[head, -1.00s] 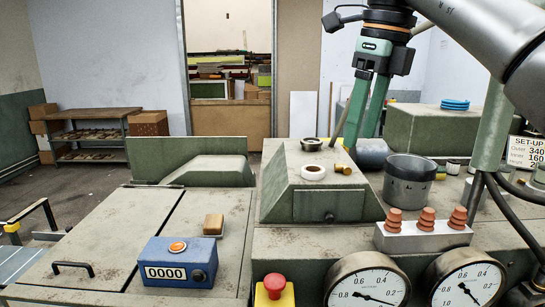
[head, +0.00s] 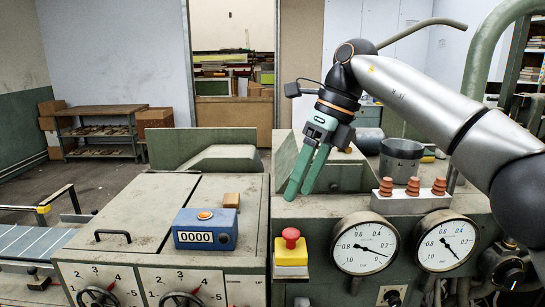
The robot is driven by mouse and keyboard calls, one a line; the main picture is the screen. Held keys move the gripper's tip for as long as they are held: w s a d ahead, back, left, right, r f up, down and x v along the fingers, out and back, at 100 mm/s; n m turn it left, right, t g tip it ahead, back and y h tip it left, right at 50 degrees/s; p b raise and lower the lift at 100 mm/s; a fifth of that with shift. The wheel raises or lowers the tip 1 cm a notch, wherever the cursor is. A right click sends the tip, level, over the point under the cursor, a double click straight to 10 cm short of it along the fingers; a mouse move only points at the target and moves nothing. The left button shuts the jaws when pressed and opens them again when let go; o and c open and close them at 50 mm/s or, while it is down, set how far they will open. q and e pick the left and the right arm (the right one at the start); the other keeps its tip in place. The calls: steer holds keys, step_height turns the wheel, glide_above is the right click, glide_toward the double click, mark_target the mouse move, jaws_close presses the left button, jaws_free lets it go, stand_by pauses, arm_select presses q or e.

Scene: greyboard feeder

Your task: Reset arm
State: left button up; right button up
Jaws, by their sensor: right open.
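My right gripper (head: 299,194) has green fingers and comes in from the right on a silver arm. It points down in front of the green-grey machine housing, above and behind the red button. Its fingers are slightly apart and hold nothing that I can see. The fingers hide part of the housing. My left gripper is not in view.
A red button (head: 291,238) on a yellow box, two gauges (head: 365,243), orange insulators (head: 412,187) and a grey bucket (head: 401,160) stand nearby.

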steer(key=s+a+f+m+g+y, duration=0.2)
steer(key=s+a+f+m+y, duration=0.15)
steer(key=a+f+y, duration=0.55)
steer(key=s+a+f+m+g+y, duration=0.15)
steer(key=s+a+f+y, duration=0.35)
steer(key=a, duration=0.6)
steer(key=w+d+f+m+t+h, duration=0.1)
steer(key=d+f+m+t+h, duration=0.2)
steer(key=d+f+m+t, duration=0.5)
steer(key=d+f+m+t+h, duration=0.3)
steer(key=f+m+t, duration=0.3)
steer(key=m, duration=0.7)
steer(key=w+d+f+m+t+h, duration=0.1)
steer(key=d+f+m+t+h, duration=0.2)
steer(key=d+f+m+t, duration=0.5)
steer(key=s+d+f+m+g+h, duration=0.3)
steer(key=s+d+f+m+g, duration=0.1)
steer(key=s+f, duration=0.4)
steer(key=s+d+f+m+g+h, duration=0.3)
steer(key=s+d+f+m, duration=0.3)
steer(key=s+d+f, duration=0.2)
steer(key=shift+s+f+g+h, duration=0.15)
steer(key=shift+s+g+h, duration=0.3)
steer(key=shift+s, duration=0.7)
